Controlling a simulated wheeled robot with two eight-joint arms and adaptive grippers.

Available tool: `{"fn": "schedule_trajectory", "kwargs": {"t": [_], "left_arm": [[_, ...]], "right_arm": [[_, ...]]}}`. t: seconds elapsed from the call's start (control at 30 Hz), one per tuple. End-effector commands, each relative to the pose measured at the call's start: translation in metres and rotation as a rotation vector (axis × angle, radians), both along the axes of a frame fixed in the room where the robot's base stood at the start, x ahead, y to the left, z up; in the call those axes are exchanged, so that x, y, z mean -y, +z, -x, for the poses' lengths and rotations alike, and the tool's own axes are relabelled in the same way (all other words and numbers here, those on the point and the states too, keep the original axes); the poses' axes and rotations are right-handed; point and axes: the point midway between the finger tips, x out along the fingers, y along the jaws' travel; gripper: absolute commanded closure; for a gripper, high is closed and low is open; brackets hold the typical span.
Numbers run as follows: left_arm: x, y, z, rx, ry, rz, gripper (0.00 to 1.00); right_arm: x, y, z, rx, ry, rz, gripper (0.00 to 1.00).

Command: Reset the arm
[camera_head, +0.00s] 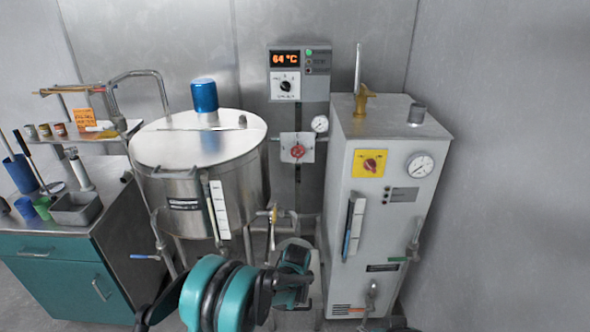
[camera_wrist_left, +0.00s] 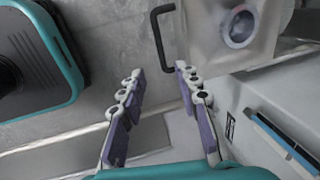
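My left arm, teal and black, reaches in at the bottom middle of the head view, in front of the steel tank (camera_head: 185,150) and the grey cabinet (camera_head: 365,210). Its fingers cannot be made out there. In the left wrist view my left gripper (camera_wrist_left: 160,112) is open, its two purple-padded fingers well apart with nothing between them. A black bar handle (camera_wrist_left: 157,38) shows just beyond the fingertips, and I cannot tell whether it is within reach. My right gripper is in neither view.
A teal bench (camera_head: 60,248) stands at the left with cups and a grey tray (camera_head: 76,208). A control panel (camera_head: 299,72) reading 64 °C stands between tank and cabinet. A blue-edged gauge strip (camera_wrist_left: 285,140) is at the right in the wrist view.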

Motion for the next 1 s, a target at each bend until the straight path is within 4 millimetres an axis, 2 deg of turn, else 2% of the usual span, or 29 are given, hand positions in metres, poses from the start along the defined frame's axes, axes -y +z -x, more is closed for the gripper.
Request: {"fn": "schedule_trajectory", "kwargs": {"t": [0.07, 0.13, 0.27, 0.4, 0.6, 0.8, 1.0], "left_arm": [[-0.004, 0.009, 0.001, 0.006, 0.023, 0.007, 0.67], [-0.011, 0.027, 0.003, 0.017, 0.067, 0.020, 0.67], [-0.034, 0.077, 0.015, 0.054, 0.214, 0.065, 0.67], [-0.064, 0.135, 0.040, 0.101, 0.411, 0.134, 0.67], [-0.105, 0.197, 0.088, 0.168, 0.686, 0.240, 0.67], [-0.140, 0.234, 0.147, 0.229, 0.955, 0.358, 0.67], [-0.167, 0.246, 0.206, 0.285, 1.211, 0.490, 0.67]], "right_arm": [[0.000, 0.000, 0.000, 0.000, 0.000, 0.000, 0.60], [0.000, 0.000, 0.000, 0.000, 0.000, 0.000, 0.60], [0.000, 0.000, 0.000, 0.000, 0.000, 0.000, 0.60], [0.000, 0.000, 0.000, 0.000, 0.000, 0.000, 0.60], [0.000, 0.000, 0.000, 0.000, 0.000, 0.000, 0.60], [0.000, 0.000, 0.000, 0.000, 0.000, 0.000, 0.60], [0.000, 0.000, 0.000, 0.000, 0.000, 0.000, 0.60]]}}
